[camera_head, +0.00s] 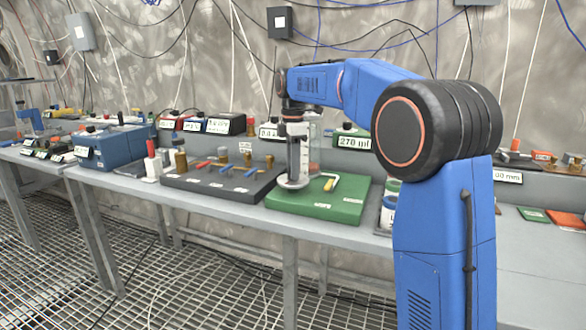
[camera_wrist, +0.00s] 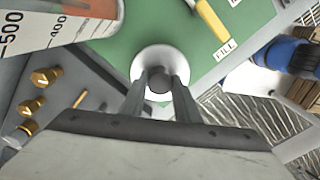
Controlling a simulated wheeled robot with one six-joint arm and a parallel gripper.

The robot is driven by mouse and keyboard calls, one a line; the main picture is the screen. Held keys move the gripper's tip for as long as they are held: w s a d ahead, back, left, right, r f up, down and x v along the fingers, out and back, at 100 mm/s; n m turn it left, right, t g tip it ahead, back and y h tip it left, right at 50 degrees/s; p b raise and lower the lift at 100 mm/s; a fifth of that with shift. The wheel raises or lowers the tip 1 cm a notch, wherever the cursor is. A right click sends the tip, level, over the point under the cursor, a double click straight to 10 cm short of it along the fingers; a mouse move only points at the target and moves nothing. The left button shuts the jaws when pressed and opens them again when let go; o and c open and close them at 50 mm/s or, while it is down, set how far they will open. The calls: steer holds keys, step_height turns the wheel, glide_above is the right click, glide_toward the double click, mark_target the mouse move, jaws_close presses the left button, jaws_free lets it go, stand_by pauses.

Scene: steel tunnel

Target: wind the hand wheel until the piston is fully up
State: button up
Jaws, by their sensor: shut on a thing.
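My gripper (camera_head: 293,176) points straight down over the green base (camera_head: 345,206) on the bench. In the wrist view my gripper (camera_wrist: 159,82) is shut on the dark round knob (camera_wrist: 160,85) of the pale hand wheel (camera_wrist: 150,60). The wheel (camera_head: 291,184) lies flat at the left part of the base. A clear graduated cylinder (camera_head: 314,150) stands behind my gripper. In the wrist view the cylinder (camera_wrist: 45,25) shows marks 500 and 400 and an orange-red band. The piston cannot be made out clearly. A display (camera_head: 354,142) behind reads 270 ml.
A yellow-handled lever (camera_head: 328,184) lies on the base near the wheel, by a FILL label (camera_wrist: 225,50). A dark board with brass fittings (camera_head: 222,182) is to the left, then a blue box (camera_head: 112,150). A bottle (camera_head: 388,212) stands right of the base.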

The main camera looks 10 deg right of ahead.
steer(key=m, duration=1.3)
steer(key=shift+m, duration=0.3)
steer(key=m, duration=1.2)
steer(key=shift+m, duration=0.3)
steer(key=m, duration=0.4)
steer(key=shift+m, duration=2)
steer(key=shift+r, duration=0.1)
